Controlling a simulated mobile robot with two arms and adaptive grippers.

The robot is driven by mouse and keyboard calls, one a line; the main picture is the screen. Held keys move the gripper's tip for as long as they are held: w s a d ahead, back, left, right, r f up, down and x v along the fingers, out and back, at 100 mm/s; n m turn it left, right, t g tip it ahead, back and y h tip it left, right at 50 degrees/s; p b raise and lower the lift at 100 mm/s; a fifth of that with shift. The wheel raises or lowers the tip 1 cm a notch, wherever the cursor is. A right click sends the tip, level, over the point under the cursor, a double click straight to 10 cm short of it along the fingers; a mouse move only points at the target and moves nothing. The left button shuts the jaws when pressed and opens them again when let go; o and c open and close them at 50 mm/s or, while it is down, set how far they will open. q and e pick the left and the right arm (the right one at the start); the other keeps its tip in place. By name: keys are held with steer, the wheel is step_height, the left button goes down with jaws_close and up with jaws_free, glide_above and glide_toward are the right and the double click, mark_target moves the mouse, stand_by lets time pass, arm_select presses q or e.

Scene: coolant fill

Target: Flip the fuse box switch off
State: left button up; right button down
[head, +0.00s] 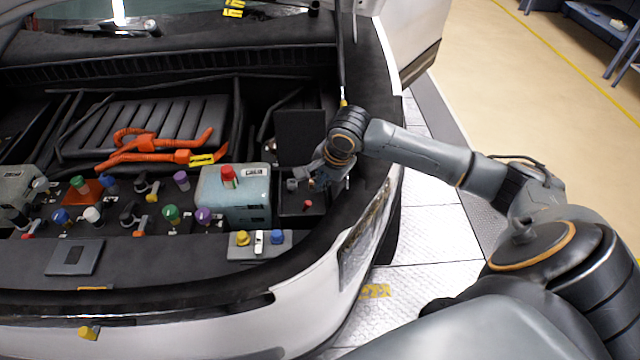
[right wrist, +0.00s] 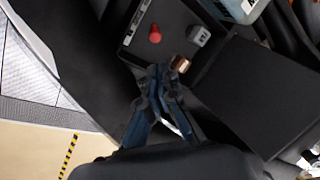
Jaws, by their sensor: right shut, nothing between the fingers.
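The fuse box (head: 292,206) is an open black box at the right end of the engine bay, with its dark lid (head: 300,130) standing up behind it. Inside it is a small red peg (head: 307,204), which also shows in the right wrist view (right wrist: 155,34). Beside it are a grey block (right wrist: 198,36) and a copper-coloured piece (right wrist: 181,64). I cannot tell for certain which of these is the switch or its position. My right gripper (head: 316,177) is over the box, shut and empty, its fingertips close to the copper-coloured piece; contact is unclear. My left gripper is not in view.
A pale blue-grey box with a red cap (head: 229,176) stands left of the fuse box. A small plate with yellow and blue knobs (head: 260,246) lies in front. Several coloured caps and orange cables (head: 150,148) fill the bay further left. The car's rim (head: 370,170) curves around the right.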

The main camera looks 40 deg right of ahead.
mark_target(307, 206)
steer(key=x, duration=0.3)
steer(key=shift+f, duration=0.15)
steer(key=x, duration=0.3)
steer(key=shift+w+f+p, duration=0.1)
steer(key=shift+f+p, duration=0.25)
steer(key=shift+p, duration=0.05)
steer(key=shift+w+f, duration=0.15)
steer(key=shift+f, duration=0.35)
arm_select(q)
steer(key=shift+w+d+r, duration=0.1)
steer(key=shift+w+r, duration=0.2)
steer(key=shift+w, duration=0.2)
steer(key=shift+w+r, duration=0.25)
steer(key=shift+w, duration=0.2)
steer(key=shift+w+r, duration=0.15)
arm_select(e)
steer(key=shift+w, duration=0.1)
steer(key=shift+a+p, duration=0.15)
steer(key=shift+p, duration=0.15)
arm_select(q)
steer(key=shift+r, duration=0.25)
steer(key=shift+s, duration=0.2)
